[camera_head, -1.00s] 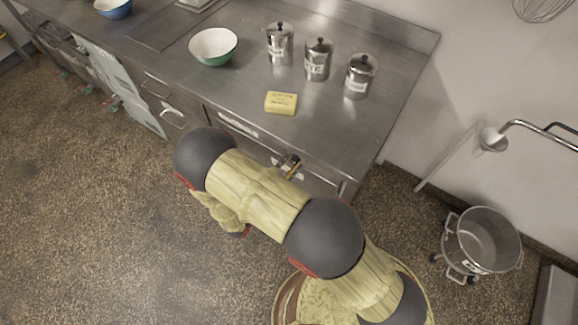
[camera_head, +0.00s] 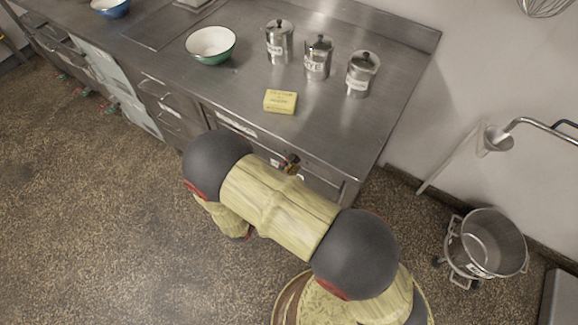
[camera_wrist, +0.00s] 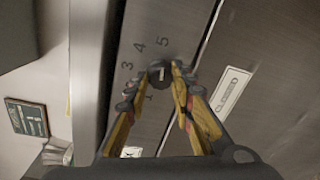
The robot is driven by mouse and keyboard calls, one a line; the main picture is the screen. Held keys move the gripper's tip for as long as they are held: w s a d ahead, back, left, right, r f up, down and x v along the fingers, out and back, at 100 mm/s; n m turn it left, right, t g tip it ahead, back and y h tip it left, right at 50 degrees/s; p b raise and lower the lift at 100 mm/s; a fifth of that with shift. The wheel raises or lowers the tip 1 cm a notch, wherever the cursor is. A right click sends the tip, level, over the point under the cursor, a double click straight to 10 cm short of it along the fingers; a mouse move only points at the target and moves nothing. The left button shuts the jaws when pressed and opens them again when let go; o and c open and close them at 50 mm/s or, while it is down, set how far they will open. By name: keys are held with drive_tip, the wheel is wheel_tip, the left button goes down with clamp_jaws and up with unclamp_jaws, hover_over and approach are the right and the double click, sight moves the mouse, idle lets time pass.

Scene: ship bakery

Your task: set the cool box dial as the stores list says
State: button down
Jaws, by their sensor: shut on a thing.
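The cool box dial (camera_wrist: 159,73) is a small dark round knob with a pale mark on a brushed metal front in the wrist view. Numerals run around its left side, with 5, 4, 3 and 1 readable; the one between is hidden or unclear. I cannot tell for sure which number the pale mark points at. My gripper (camera_wrist: 163,70) is shut on the dial, one yellow and black finger on each side. In the head view my gripper (camera_head: 290,163) is a small shape at the counter front, mostly hidden by my arm, and the dial cannot be made out.
A "CLOSED" label (camera_wrist: 231,94) is on the panel right of the dial. A dark framed board (camera_wrist: 27,117) hangs on the wall, its writing too small to read. A yellow block (camera_head: 280,102), canisters (camera_head: 318,60) and a green bowl (camera_head: 211,46) stand on the counter. A wheeled pot (camera_head: 487,243) stands at right.

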idle(0.4)
drive_tip(key=c, duration=1.6)
unclamp_jaws()
drive_tip(key=shift+c, duration=0.2)
drive_tip(key=shift+o, duration=0.7)
drive_tip(key=shift+s, duration=0.1)
drive_tip(key=f+v, duration=0.1)
drive_tip(key=v, duration=1.1)
drive_tip(key=shift+r, duration=0.4)
